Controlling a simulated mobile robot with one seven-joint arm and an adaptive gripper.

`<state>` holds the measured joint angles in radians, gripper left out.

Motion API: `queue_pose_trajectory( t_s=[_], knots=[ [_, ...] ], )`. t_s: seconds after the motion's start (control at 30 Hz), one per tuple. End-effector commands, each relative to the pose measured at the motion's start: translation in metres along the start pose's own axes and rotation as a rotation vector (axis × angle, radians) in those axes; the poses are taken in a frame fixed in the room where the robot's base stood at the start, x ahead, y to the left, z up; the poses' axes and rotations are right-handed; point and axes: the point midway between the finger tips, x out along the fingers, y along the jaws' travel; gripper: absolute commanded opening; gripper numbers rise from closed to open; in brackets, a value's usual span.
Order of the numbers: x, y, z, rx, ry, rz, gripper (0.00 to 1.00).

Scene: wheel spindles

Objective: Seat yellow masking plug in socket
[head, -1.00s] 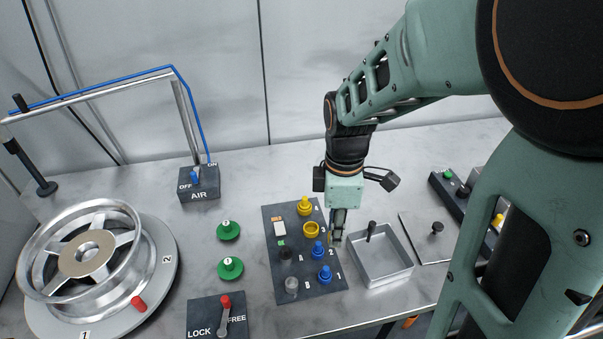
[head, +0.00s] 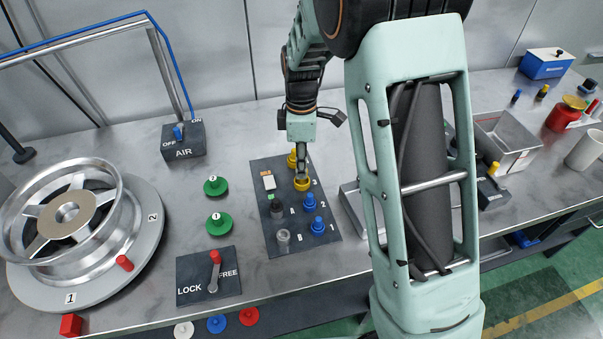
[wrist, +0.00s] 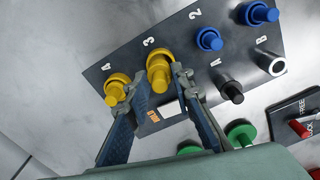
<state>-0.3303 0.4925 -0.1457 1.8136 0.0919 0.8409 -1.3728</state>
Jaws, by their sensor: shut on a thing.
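The dark socket board (head: 270,236) lies on the bench with numbered positions. My gripper (head: 302,168) is over position 3, its fingers shut on the yellow masking plug (wrist: 158,78). The plug's knob shows between the two fingertips in the wrist view, and its collar is at the yellow socket 3 (head: 303,184). Whether the plug is fully down in the socket I cannot tell. Another yellow plug (wrist: 115,90) stands at position 4, close beside the left finger. In the head view the fingers partly hide both yellow plugs.
Blue plugs stand at positions 2 (head: 310,202) and 1 (head: 318,225). A black post A (head: 277,207) and a grey post B (head: 283,237) are beside them. Green knobs (head: 219,223), the lock lever (head: 214,271) and a wheel (head: 67,212) are to the left.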

Motion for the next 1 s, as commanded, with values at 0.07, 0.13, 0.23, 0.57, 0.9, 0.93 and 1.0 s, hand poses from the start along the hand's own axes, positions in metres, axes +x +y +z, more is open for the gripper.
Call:
queue_pose_trajectory(
  t_s=[0.07, 0.13, 0.23, 0.57, 0.9, 0.93, 1.0],
  knots=[
    [0.018, -0.002, 0.001, 0.000, -0.001, -0.004, 0.05],
    [0.026, -0.002, 0.001, 0.000, -0.001, -0.004, 0.05],
    [0.029, -0.002, 0.000, 0.000, 0.000, -0.002, 0.05],
    [0.032, -0.002, 0.001, 0.000, 0.000, -0.002, 0.05],
    [0.043, -0.003, 0.001, -0.001, -0.002, -0.006, 0.05],
    [0.043, -0.004, 0.001, -0.001, -0.002, -0.007, 0.05],
    [0.044, -0.004, 0.001, -0.001, -0.003, -0.009, 0.27]
  ],
)
